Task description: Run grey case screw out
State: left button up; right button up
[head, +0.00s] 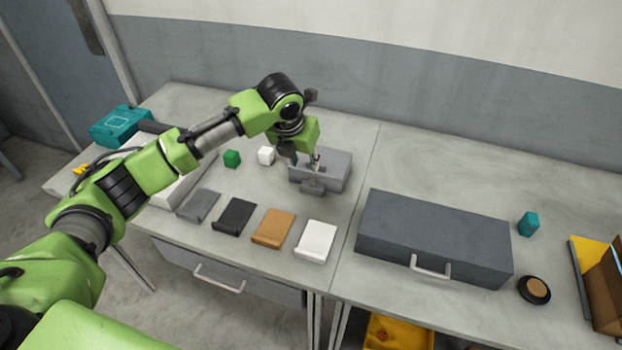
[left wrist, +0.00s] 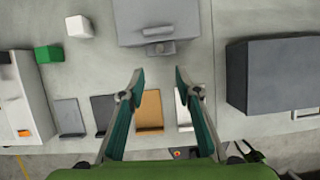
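The lighter grey case (head: 338,172) sits near the back of the left bench, with a small grey block (head: 313,187) at its front. In the left wrist view, the grey case (left wrist: 150,24) is at the top, with a pale bar on its front edge above the block (left wrist: 162,48). I cannot clearly make out a screw. My left gripper (head: 306,160) hangs over the case's left part in the head view and hides some of it. In the left wrist view, the left gripper (left wrist: 160,72) is open with nothing between its fingertips. My right gripper is out of view.
Grey, black, orange (head: 273,228) and white (head: 316,241) flat pieces lie along the front. Green (head: 232,158) and white (head: 266,155) cubes stand left of the case. A large dark grey case (head: 435,232) stands right, near a teal block (head: 528,223) and round black-and-tan piece (head: 534,289).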

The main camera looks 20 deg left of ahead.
aim_at(312, 182)
pick_arm(q)
jog(key=p+x, duration=0.2)
jog(key=x, duration=1)
jog(key=shift+f, duration=0.3)
grip_shut()
